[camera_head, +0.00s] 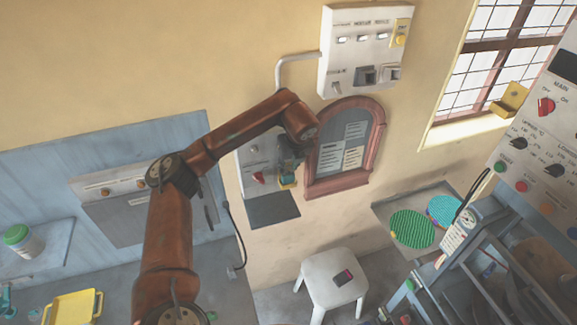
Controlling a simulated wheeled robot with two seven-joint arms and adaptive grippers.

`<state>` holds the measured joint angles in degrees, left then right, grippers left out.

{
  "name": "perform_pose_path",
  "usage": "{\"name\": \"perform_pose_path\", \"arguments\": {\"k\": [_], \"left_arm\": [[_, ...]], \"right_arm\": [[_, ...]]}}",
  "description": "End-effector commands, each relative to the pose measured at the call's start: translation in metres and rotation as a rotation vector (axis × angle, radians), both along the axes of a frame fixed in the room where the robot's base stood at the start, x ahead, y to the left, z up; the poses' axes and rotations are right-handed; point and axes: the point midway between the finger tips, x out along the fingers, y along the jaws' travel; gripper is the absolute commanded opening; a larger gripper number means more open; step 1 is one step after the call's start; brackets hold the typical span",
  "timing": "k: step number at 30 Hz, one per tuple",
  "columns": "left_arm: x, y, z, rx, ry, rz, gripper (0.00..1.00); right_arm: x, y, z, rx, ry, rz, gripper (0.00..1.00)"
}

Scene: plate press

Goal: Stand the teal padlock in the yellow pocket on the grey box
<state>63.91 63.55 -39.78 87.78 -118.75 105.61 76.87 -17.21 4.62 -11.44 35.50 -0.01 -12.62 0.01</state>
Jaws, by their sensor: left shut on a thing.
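My left gripper (291,153) reaches in from the left and is at the right side of a grey box (253,158) on the wall. It is shut on a small teal thing, apparently the teal padlock (286,172), mostly hidden by the fingers. The yellow pocket (288,184) shows as a small yellow patch right below the padlock, on the box's right side. I cannot tell whether the padlock is inside the pocket or just above it. The box also carries a red switch (258,178). My right gripper is not in view.
An arched notice board (346,150) hangs close to the right of my left gripper. A white control box (365,50) with a conduit is above. A dark panel (272,209) is below the grey box. A white stool (333,278) stands below, and a press (480,250) at right.

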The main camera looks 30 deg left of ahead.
Motion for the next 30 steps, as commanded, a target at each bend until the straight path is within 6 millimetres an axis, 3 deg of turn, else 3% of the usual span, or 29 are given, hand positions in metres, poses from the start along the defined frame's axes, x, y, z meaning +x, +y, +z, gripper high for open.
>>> {"name": "perform_pose_path", "arguments": {"k": [3, 15, 16, 23, 30], "left_arm": [[0.000, 0.000, -0.009, -0.001, -0.001, 0.001, 0.00], [0.000, 0.000, -0.017, -0.001, -0.003, 0.001, 0.00], [0.000, 0.000, -0.017, 0.000, -0.002, 0.001, 0.27], [0.000, 0.000, -0.016, 0.000, -0.002, 0.001, 0.42], [0.000, 0.000, -0.015, 0.000, -0.002, 0.001, 0.42]], "right_arm": [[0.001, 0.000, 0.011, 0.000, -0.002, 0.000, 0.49], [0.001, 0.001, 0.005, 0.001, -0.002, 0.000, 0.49], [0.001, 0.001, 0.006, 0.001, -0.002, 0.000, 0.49], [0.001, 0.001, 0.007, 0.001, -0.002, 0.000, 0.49], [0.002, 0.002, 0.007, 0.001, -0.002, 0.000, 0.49]]}}
